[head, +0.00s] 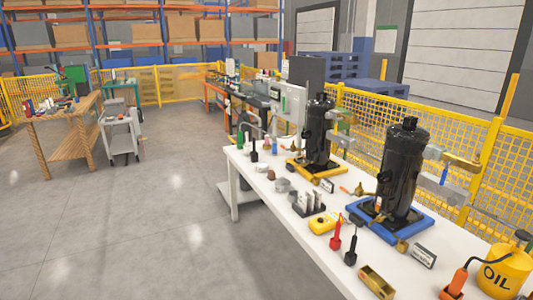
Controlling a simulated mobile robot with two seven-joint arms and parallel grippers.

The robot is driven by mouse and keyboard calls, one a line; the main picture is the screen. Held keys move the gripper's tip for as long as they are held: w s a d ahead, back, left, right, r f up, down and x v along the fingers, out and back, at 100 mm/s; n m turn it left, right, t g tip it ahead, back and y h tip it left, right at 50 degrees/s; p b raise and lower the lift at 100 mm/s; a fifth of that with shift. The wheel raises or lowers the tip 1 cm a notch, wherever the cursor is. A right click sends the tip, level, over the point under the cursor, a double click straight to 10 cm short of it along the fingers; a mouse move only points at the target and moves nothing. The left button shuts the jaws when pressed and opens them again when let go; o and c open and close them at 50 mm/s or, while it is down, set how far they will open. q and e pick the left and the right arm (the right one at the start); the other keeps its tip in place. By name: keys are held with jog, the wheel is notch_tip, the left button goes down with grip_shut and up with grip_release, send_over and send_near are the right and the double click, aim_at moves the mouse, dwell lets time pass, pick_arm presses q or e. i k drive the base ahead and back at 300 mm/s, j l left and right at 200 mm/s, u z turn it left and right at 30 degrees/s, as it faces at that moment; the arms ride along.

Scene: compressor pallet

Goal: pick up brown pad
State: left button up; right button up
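A white table (300,243) runs from the middle of the head view to the lower right. A small brown object (271,175) sits near its left edge, beside small grey parts; it is too small to tell whether it is the brown pad. No flat brown pad can be made out clearly. Two black cylindrical compressors stand upright on the table, one on a yellow pallet (301,170) and one on a blue pallet (414,229); the surface behind them is partly hidden. Neither of my grippers is in view.
A yellow oil can (503,270), a brass-coloured tray (377,282), a yellow meter (325,223) and red and black tools crowd the front. Yellow mesh fencing (495,150) stands behind. The grey floor at left is open, with a workbench (62,110) and cart (122,135) beyond.

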aim_at(271, 175)
jog(key=i+j+u, duration=0.25)
jog(key=i, duration=0.35)
jog(key=i+u, duration=0.25)
jog(key=i, duration=0.4)
jog(key=i+j+z, duration=0.1)
jog(key=i+z, duration=0.3)
jog(key=i, duration=0.15)
jog(key=i+j+z, duration=0.35)
jog(key=i, duration=0.2)
jog(key=i+j+z, duration=0.2)
jog(key=z, duration=0.3)
jog(key=i+j+z, duration=0.7)
jog(key=j+z, duration=0.25)
jog(key=j, duration=0.15)
jog(key=j+z, duration=0.3)
jog(key=i+j, duration=0.05)
jog(key=j, duration=0.05)
